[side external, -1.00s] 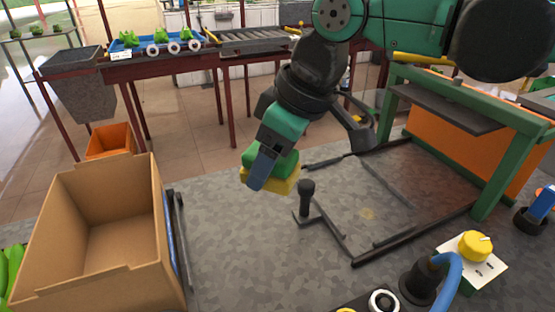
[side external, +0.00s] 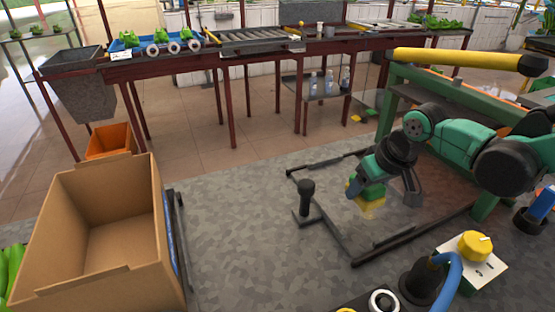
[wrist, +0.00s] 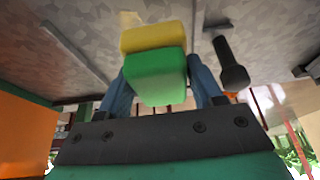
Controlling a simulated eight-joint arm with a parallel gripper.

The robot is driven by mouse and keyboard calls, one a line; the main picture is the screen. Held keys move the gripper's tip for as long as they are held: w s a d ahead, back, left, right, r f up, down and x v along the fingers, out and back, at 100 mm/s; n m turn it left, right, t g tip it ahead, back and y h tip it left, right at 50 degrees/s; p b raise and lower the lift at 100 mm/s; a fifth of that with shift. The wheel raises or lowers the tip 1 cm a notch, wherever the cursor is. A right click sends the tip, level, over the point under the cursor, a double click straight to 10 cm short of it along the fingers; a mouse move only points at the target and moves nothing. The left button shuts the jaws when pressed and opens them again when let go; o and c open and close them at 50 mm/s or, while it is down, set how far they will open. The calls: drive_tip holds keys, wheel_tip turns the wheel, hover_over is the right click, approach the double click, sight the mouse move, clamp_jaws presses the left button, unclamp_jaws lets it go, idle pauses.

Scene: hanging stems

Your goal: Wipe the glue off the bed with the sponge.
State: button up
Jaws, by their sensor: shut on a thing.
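My gripper (side external: 364,190) is shut on the sponge, a block with a green half and a yellow half. The wrist view shows the sponge (wrist: 155,72) between the two blue fingers, with its yellow half away from the palm. In the side view the yellow half points down, low over the bed (side external: 340,218), a grey mottled surface framed by dark rails. I cannot tell whether the sponge touches the bed. The yellowish glue spot is covered or merges with the yellow of the sponge in the side view. A faint tan patch (wrist: 130,18) shows beyond the sponge in the wrist view.
A black upright knob (side external: 307,190) stands at the bed's left edge. A green frame (side external: 480,205) rises on the right. An open cardboard box (side external: 100,235) stands at left. A yellow dial (side external: 474,245) is at front right. The floor between box and bed is clear.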

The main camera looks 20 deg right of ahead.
sight(352, 217)
wheel_tip(352, 217, down, 6)
drive_tip(key=shift+r, duration=0.1)
drive_tip(key=shift+d, duration=0.3)
drive_tip(key=shift+c, duration=0.5)
drive_tip(key=d, duration=0.3)
drive_tip(key=shift+d, duration=0.1)
drive_tip(key=shift+a, duration=2.05)
drive_tip(key=shift+d+r, duration=0.15)
drive_tip(key=shift+r, duration=3.75)
